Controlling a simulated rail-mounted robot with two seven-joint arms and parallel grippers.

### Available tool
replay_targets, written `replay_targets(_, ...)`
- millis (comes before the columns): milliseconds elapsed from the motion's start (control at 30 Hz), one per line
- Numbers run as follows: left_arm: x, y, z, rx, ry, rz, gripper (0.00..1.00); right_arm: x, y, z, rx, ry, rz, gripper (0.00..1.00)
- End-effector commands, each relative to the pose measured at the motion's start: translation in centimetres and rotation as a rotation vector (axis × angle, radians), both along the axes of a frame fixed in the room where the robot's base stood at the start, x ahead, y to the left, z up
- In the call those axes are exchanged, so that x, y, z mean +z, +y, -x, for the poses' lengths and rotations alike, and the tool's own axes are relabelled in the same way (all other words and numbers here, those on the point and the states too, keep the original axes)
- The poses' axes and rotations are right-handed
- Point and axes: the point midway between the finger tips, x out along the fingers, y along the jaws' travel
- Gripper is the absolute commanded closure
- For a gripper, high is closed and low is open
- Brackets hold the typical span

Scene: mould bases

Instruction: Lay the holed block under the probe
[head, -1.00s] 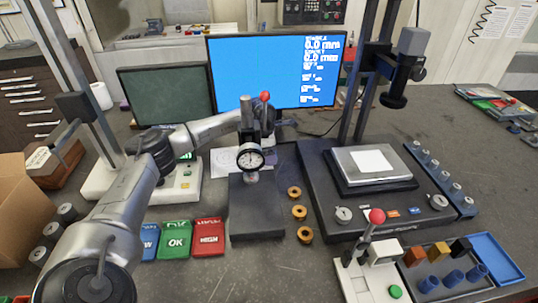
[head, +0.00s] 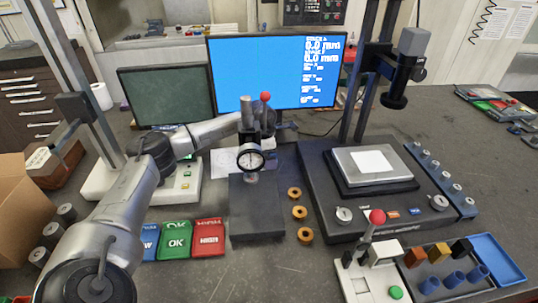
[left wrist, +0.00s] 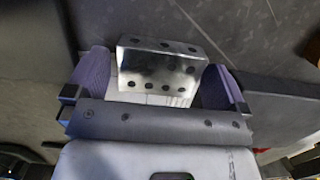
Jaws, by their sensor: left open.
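The holed block (left wrist: 160,68) is a shiny metal piece with several dark holes, seen in the left wrist view. It sits between the two purple-padded fingers of my left gripper (left wrist: 155,90), which is open, with the pads on either side of it. In the head view the block is not discernible, and my left arm reaches behind the probe stand, which hides most of the gripper. The probe is a round dial gauge (head: 250,157) above a dark flat base plate (head: 257,212). No block shows on that plate. My right gripper is not in view.
Several brass rings (head: 299,212) lie right of the base plate. Green and red trays (head: 176,240) stand to its left. A larger dark stand with a light plate (head: 372,163) is at right. A red-knobbed lever box (head: 375,268) is in front. A monitor (head: 270,75) stands behind.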

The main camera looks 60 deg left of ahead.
Motion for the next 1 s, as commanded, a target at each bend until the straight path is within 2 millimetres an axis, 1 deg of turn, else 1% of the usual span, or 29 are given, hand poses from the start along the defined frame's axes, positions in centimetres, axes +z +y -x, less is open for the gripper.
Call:
replay_targets(167,2.3,0.2,0.2,0.000,-0.004,-0.001,0.00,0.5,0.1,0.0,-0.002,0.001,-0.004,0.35)
replay_targets(400,6.9,0.4,0.9,0.000,-0.004,-0.001,0.00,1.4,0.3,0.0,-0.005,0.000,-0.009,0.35)
replay_targets(600,10.0,0.6,1.3,0.000,-0.004,-0.001,0.00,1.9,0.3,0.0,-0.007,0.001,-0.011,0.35)
replay_targets(800,11.6,0.7,1.6,0.000,-0.002,0.000,0.00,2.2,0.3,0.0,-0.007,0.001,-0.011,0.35)
replay_targets(1000,12.0,0.7,1.6,0.000,-0.001,0.000,0.00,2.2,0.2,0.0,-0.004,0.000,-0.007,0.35)
